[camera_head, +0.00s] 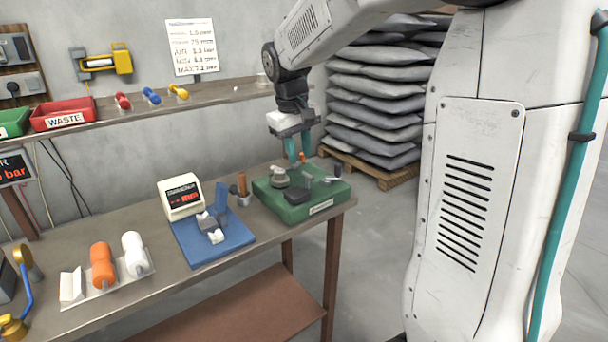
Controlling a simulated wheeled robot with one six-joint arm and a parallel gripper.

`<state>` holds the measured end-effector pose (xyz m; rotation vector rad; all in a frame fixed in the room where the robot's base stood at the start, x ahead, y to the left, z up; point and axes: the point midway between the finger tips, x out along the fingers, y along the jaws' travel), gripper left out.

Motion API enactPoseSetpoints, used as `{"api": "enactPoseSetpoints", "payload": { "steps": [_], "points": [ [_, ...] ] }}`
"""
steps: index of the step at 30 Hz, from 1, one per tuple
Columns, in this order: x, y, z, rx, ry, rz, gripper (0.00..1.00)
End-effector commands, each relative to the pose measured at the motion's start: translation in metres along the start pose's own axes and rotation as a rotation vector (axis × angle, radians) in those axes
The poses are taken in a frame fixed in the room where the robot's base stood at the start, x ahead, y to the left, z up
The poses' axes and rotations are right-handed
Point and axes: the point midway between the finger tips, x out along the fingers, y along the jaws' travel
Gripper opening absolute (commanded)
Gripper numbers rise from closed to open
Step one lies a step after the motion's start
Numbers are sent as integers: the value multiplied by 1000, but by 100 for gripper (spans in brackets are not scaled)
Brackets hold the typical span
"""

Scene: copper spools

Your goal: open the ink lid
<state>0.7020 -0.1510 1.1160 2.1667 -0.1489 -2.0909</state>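A green block (316,207) stands at the right end of the workbench. It bears a grey round knobbed piece (280,178), a black block (297,196) and small metal levers at its right. I cannot tell for sure which piece is the ink lid; no lid is clearly seen standing open. My gripper (298,155) hangs fingers-down above the back of the green block, near the round piece.
Left of the green block are a small cup with a brown-handled tool (243,190), a blue mat (232,240) and a white display box (180,197). Orange and white spools (103,266) stand farther left. A shelf (218,97) runs behind. Stacked grey sacks (375,105) stand beyond.

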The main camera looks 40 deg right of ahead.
Motion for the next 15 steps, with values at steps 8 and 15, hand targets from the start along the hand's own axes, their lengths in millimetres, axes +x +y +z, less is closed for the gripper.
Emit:
{"api": "enactPoseSetpoints", "payload": {
  "steps": [8,15],
  "points": [
    [50,43,-66,-14,-30,31,28],
    [74,50,-73,-17,-35,36,28]
  ]
}}
